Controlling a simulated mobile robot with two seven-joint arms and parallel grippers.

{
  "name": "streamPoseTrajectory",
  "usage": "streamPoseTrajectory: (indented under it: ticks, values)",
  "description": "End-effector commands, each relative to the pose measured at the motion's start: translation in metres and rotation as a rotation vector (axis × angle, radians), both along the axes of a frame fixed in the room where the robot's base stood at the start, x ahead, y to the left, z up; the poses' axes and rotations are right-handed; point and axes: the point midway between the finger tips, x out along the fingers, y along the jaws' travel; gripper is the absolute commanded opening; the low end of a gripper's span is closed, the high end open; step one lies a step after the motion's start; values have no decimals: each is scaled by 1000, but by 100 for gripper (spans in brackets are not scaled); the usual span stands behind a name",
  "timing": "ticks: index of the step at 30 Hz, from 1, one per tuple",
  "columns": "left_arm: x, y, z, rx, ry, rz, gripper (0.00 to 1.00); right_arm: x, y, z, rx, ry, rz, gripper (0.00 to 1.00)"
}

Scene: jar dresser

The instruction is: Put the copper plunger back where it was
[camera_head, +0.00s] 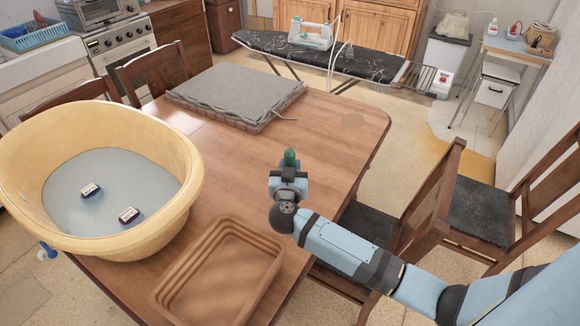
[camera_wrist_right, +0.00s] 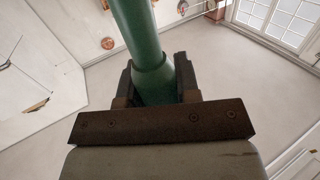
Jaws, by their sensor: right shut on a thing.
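My right gripper (camera_head: 289,170) is over the right part of the wooden table (camera_head: 330,120) in the head view. It is shut on a green rod (camera_head: 291,157), whose rounded tip shows above the fingers. In the right wrist view the green rod (camera_wrist_right: 138,35) rises between the two dark fingers and widens at a collar near them. No copper-coloured part of it shows, so I cannot tell whether it is the copper plunger. My left gripper is not in view.
A yellow tub (camera_head: 150,240) holding water and two small floating blocks stands at left. An empty brown tray (camera_head: 160,300) lies at the front. Chairs (camera_head: 425,215) stand at right. An ironing board (camera_head: 270,42) stands behind.

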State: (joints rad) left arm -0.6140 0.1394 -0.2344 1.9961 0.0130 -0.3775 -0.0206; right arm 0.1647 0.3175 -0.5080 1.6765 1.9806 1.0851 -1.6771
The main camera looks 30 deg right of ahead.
Motion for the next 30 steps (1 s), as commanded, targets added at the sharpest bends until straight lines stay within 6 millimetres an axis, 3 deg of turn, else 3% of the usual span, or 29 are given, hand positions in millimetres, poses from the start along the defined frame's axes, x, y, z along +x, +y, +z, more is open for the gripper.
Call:
streamPoseTrajectory:
  ticks: [1, 4, 16, 30]
  values:
    - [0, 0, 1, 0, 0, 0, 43, 0, 0, -1, 0, 1, -1, 32]
    - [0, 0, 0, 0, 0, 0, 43, 0, 0, -1, 1, 1, 0, 55]
    - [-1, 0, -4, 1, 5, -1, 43, -6, 4, 1, 2, 1, 2, 56]
    - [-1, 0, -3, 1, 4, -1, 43, -83, 53, 2, 3, 1, 1, 56]
